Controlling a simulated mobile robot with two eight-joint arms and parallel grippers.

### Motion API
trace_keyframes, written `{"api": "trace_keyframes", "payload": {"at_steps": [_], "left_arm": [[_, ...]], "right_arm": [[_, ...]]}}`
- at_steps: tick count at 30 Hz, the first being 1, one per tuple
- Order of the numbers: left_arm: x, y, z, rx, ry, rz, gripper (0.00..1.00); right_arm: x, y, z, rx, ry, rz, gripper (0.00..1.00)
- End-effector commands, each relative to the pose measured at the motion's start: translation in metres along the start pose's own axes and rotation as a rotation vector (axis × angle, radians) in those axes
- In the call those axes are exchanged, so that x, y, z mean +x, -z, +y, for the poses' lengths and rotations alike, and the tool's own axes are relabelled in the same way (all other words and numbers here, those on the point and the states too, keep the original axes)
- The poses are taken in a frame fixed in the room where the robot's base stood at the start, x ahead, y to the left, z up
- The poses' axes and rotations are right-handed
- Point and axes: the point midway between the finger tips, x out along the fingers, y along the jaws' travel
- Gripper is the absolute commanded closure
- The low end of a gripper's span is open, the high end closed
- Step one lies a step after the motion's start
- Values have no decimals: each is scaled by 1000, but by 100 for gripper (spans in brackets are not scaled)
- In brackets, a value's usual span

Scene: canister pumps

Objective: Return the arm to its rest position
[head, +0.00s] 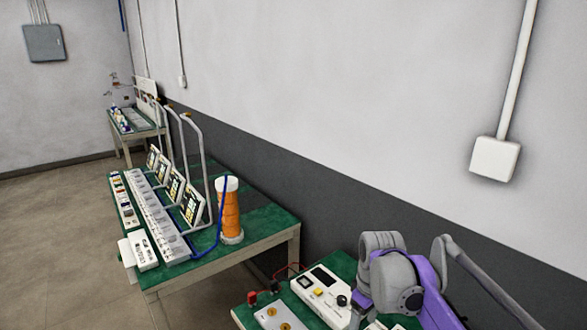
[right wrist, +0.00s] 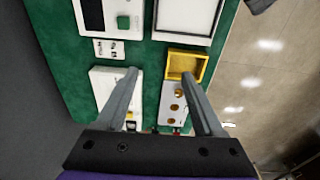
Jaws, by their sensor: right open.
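My right arm (head: 400,285), purple and grey, is at the lower right of the head view, over the near green table (head: 262,297). Its fingers cannot be made out there. In the right wrist view my right gripper (right wrist: 160,80) is open, with its two grey fingers wide apart and nothing between them. It is above the table with the devices below it. My left gripper is not in view.
The near table holds a white device with a dark display (head: 322,285) and a plate with brass terminals (head: 275,318). A yellow tray (right wrist: 187,64) lies below the right gripper. A second table holds an orange canister (head: 229,212). The wall is behind.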

Motion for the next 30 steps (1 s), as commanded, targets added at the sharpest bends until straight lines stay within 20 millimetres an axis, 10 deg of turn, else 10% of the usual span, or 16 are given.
{"api": "trace_keyframes", "payload": {"at_steps": [8,18,30], "left_arm": [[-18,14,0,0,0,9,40],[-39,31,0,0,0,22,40],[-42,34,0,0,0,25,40]], "right_arm": [[-14,-75,-47,248,-80,125,31],[19,-170,-111,568,-141,316,31],[39,-195,-128,662,-148,376,31]]}}
